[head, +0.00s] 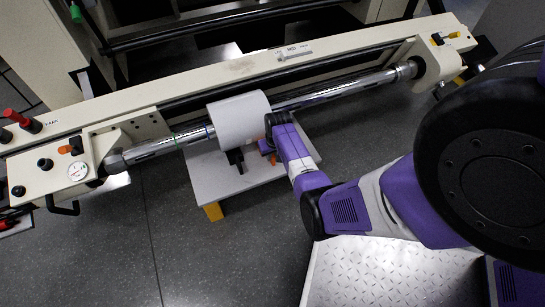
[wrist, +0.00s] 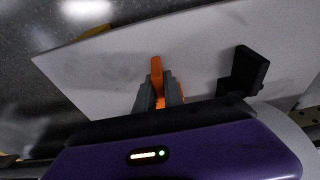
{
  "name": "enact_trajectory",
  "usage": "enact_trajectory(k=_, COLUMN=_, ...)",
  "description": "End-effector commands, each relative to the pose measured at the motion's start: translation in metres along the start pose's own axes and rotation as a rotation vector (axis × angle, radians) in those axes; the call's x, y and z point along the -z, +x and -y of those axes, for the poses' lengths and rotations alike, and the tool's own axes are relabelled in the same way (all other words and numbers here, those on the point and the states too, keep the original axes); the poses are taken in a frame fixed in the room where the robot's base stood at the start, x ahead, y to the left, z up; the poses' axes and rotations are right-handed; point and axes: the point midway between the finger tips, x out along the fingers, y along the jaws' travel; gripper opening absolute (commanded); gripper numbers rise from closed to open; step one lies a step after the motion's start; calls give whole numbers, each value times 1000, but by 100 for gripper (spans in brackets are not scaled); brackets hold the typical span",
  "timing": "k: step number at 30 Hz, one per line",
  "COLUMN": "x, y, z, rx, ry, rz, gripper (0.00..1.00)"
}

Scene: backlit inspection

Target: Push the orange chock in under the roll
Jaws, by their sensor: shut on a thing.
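The orange chock (wrist: 157,68) stands between the two grey fingers of my gripper (wrist: 159,92) in the wrist view, over the pale platform. My gripper is shut on it. In the head view only a small orange patch shows beside my wrist, and most of the chock is hidden. The white roll (head: 238,120) sits on a shiny shaft above the platform, and my gripper is at its right end, low down. A black block (wrist: 243,72) stands on the platform to the right of the chock in the wrist view. I cannot tell whether the chock touches the roll.
The pale platform (head: 202,173) has a yellow foot (head: 213,212) at its front corner. The chrome shaft (head: 345,87) runs between the machine's end housings. A control panel with a gauge (head: 78,171) is at the left. The grey floor in front is clear.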

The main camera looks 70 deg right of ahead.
Motion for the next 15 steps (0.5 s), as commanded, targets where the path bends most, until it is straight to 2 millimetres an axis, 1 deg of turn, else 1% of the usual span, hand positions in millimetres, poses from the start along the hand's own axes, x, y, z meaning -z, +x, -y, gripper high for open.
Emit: enact_trajectory(k=15, x=12, y=3, z=0, rx=0, ry=0, rz=-2, gripper=0)
